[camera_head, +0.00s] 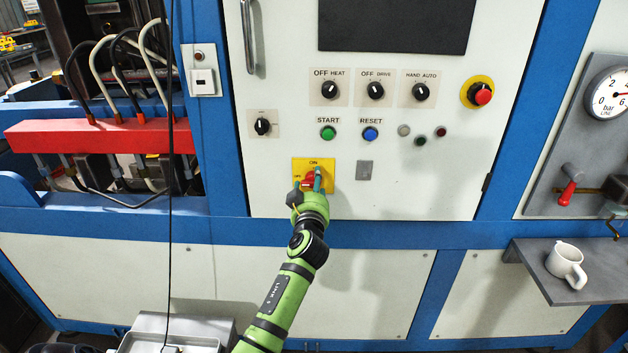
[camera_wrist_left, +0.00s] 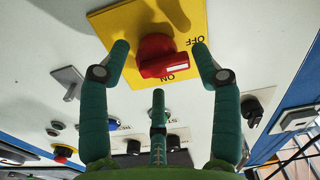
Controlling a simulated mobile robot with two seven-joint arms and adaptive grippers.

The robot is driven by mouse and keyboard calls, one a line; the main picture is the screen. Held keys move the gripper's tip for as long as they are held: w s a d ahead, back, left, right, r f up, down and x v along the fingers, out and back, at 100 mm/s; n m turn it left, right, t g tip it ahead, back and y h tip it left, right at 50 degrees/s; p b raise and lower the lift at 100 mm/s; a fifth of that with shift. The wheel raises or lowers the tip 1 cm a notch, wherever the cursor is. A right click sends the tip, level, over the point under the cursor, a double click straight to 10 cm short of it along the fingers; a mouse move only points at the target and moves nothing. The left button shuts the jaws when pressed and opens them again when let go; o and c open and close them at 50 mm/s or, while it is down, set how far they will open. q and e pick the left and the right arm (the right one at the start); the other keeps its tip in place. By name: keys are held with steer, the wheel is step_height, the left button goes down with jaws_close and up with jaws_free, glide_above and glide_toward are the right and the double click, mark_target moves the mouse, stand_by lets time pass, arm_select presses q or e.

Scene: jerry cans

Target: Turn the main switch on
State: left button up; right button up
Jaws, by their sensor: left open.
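The main switch is a red rotary knob (camera_head: 309,178) on a yellow plate (camera_head: 328,163) marked ON at the top and OFF at the left, low on the white cabinet door. In the left wrist view the knob (camera_wrist_left: 153,54) appears upside down, with a white mark at its right end; I cannot tell its exact setting. My left gripper (camera_head: 308,184) is open, its green fingers on either side of the knob and a third finger below it in the wrist view. I cannot tell whether any finger touches the knob. In the head view the fingers partly hide it. My right gripper is out of view.
Above the switch are a green START button (camera_head: 328,133), a blue RESET button (camera_head: 370,134) and several black selector knobs. A red emergency button (camera_head: 481,94) sits at the upper right. A white mug (camera_head: 566,264) stands on a grey shelf (camera_head: 531,262). A thin cable (camera_head: 170,230) hangs at the left.

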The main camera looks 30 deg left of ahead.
arm_select(q)
steer(key=shift+x, duration=0.75)
steer(key=c, duration=1)
steer(key=shift+o, duration=0.2)
steer(key=shift+d+r+m, duration=0.1)
steer(key=shift+r+m, duration=0.05)
steer(key=shift+m, duration=0.25)
steer(key=shift+c, duration=0.2)
